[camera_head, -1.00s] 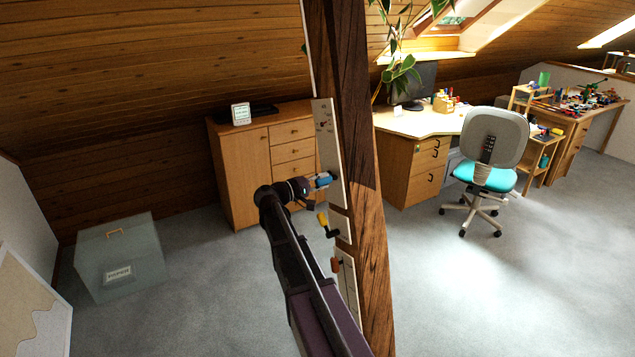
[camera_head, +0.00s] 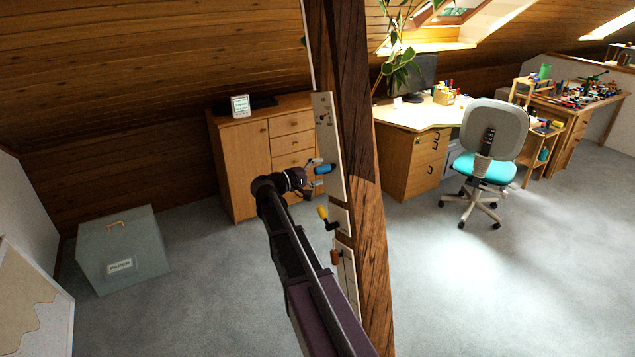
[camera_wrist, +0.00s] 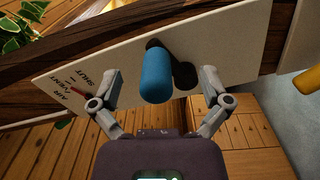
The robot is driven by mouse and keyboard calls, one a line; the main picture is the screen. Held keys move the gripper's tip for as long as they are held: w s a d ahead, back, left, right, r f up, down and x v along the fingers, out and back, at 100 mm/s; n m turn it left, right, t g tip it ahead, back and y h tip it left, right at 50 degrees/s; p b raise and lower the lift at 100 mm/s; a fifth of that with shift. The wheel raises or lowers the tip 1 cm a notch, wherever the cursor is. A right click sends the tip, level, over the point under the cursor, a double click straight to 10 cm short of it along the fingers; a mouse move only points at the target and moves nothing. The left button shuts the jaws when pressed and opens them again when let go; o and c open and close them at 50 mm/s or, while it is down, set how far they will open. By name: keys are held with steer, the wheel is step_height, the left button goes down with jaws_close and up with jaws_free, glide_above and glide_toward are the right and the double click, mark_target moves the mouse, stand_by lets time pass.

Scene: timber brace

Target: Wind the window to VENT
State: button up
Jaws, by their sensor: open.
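The blue crank handle (camera_head: 323,169) sticks out from a pale plate (camera_head: 324,115) on the timber brace. In the wrist view the blue handle (camera_wrist: 155,76) stands between my gripper's spread fingers (camera_wrist: 160,78), with a clear gap on both sides. Its dark crank arm (camera_wrist: 184,70) lies against the plate behind it. My gripper (camera_head: 314,177) is open and empty in the head view, close beside the handle. Printed words including SHUT and VENT (camera_wrist: 68,98) show on the plate, with a small red pointer (camera_wrist: 78,90) near them. I cannot tell exactly which word it marks.
A yellow handle (camera_head: 323,212) and an orange-brown handle (camera_head: 335,257) sit lower on the brace (camera_head: 362,220). A wooden cabinet (camera_head: 238,160) stands behind my arm. A grey box (camera_head: 122,250) is on the floor at left. Desk and chair (camera_head: 490,150) are at right.

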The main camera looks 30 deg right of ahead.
steer(key=shift+s+a, duration=0.1)
steer(key=shift+a, duration=3.35)
steer(key=s+a+f+y, duration=0.6)
steer(key=s+f+y, duration=0.2)
steer(key=s+f, duration=0.35)
steer(key=s+a+f+y, duration=0.3)
steer(key=s+a+y, duration=0.2)
steer(key=a, duration=0.2)
steer(key=s+a+f+y, duration=0.4)
steer(key=s+a+y, duration=0.1)
steer(key=s+a, duration=0.1)
steer(key=shift+a+g, duration=0.3)
steer(key=shift+a, duration=0.5)
